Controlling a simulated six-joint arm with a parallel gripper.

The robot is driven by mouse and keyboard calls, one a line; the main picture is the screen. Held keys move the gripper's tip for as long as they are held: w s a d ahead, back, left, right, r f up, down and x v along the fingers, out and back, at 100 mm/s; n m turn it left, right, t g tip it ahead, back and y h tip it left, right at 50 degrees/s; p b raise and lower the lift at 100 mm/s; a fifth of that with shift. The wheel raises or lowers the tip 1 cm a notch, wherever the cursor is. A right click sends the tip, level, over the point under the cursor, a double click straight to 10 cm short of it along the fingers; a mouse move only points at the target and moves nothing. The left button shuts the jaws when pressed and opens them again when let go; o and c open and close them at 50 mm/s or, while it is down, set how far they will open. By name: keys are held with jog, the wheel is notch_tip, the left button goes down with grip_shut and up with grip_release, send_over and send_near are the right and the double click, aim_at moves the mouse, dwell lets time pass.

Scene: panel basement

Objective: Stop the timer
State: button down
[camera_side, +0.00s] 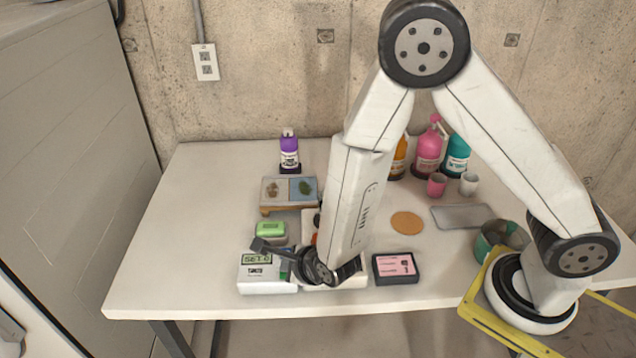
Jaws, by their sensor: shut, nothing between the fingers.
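A white box-shaped device with a greenish display (258,283) sits near the front edge of the table, left of centre; it looks like the timer, but its small lettering is hard to read. My gripper (259,244) is shut and empty, its dark fingers pointing left just above or behind the top edge of this display. I cannot tell whether the fingertips touch the device. My wrist covers the device's right side and part of what lies there. A small green-topped device (271,230) stands just behind the fingers.
A tray with two samples (288,191) and a purple bottle (289,152) stand behind. A pink-screened dark box (396,267), cork disc (406,223), grey tray (462,216), cups (436,185) and bottles (427,154) are to the right. The table's left side (190,240) is clear.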

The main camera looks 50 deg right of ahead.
jog(key=shift+r, duration=0.8)
jog(key=shift+r, duration=0.1)
jog(key=shift+r, duration=2.4)
jog(key=s+d+r+n+g, duration=0.2)
jog(key=s+d+n, duration=0.3)
jog(key=n, duration=0.8)
jog(key=s+d+r+n+g, duration=0.3)
jog(key=d+n, duration=0.7)
jog(key=n, duration=0.4)
jog(key=shift+s+n+g, duration=0.3)
jog(key=shift+s+g, duration=0.5)
jog(key=shift+s, duration=0.05)
